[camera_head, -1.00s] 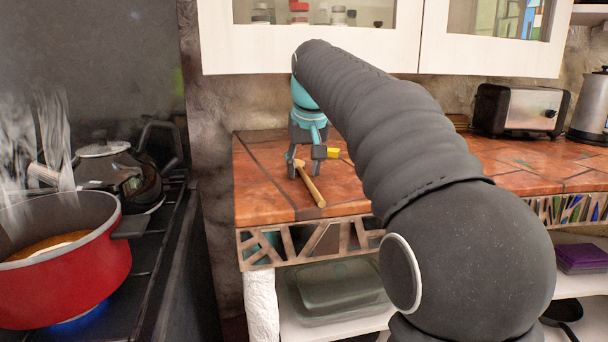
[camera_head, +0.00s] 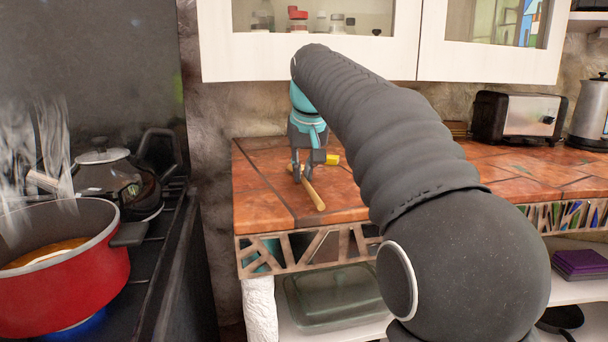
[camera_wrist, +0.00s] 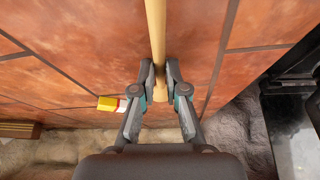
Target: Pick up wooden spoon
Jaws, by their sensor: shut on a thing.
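The wooden spoon (camera_head: 314,194) lies on the tiled counter, its pale handle pointing toward the front edge. My gripper (camera_head: 302,178) points down at the counter and is shut on the spoon. In the wrist view, the spoon's handle (camera_wrist: 155,30) runs up the picture from between the two fingertips (camera_wrist: 160,72). The spoon's far end is mostly hidden by the fingers. The spoon appears to be still at counter level; I cannot tell any gap beneath it.
A small yellow item (camera_head: 332,159) lies just right of my gripper; it also shows in the wrist view (camera_wrist: 107,103). The stove with a steaming red pot (camera_head: 75,285) is at the left. A toaster (camera_head: 518,116) and kettle (camera_head: 590,112) stand at the right. White cabinets (camera_head: 310,55) hang above.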

